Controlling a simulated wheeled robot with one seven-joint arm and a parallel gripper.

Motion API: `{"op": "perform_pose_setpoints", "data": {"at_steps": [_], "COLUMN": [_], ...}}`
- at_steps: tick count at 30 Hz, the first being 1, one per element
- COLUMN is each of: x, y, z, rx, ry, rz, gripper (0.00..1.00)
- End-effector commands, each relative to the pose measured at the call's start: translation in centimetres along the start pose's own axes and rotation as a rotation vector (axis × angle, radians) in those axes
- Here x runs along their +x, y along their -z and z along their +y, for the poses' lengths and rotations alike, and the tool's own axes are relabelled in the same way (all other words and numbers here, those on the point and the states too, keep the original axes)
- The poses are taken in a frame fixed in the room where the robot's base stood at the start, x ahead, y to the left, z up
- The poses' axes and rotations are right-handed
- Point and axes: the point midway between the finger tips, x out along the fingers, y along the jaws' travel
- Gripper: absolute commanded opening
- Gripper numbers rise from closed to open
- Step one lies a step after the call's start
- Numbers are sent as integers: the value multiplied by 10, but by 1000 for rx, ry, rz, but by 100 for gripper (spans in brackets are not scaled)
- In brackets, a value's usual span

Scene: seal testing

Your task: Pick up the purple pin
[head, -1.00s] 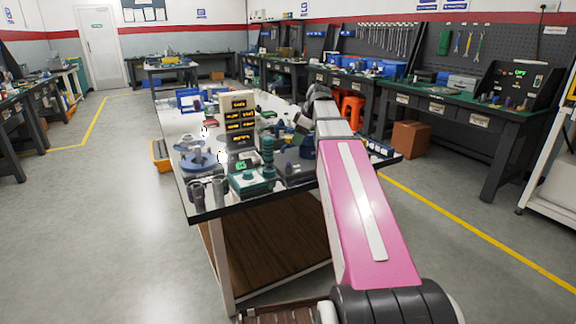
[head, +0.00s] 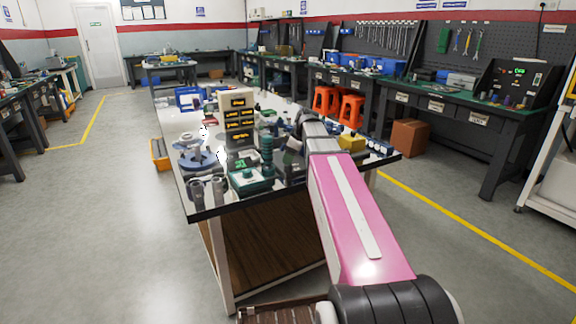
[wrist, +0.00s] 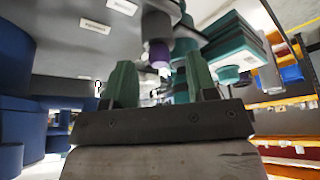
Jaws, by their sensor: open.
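In the wrist view my gripper (wrist: 159,78) is open, with its two green fingers apart and pointing away from the camera. A small purple piece (wrist: 158,54), which looks like the purple pin, shows beyond the gap between the fingertips, beside grey and teal cylindrical parts. Nothing is clearly held, and I cannot tell how far the purple piece is from the fingers. In the head view my pink arm (head: 355,215) reaches over the crowded workbench (head: 207,214). I cannot make out the pin there, and the gripper is not clear among the parts.
A display tower (head: 239,117), a teal device (head: 250,181) and grey cylinders crowd the bench near the arm. A yellow block (head: 351,143) sits on the right. The wrist view shows large blue parts (wrist: 20,65) at left. Open floor surrounds the bench.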

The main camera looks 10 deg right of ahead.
Motion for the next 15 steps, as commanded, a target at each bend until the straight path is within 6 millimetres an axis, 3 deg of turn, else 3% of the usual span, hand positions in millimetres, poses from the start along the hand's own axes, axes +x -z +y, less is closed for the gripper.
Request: {"op": "perform_pose_setpoints", "data": {"at_steps": [9, 13, 14, 15], "x": [7, 7, 7, 7], "y": [0, 0, 0, 0], "z": [0, 0, 0, 0], "rx": [0, 0, 0, 0], "ry": [0, 0, 0, 0], "rz": [-1, -1, -1, -1], "gripper": [49, 7, 0, 0]}}
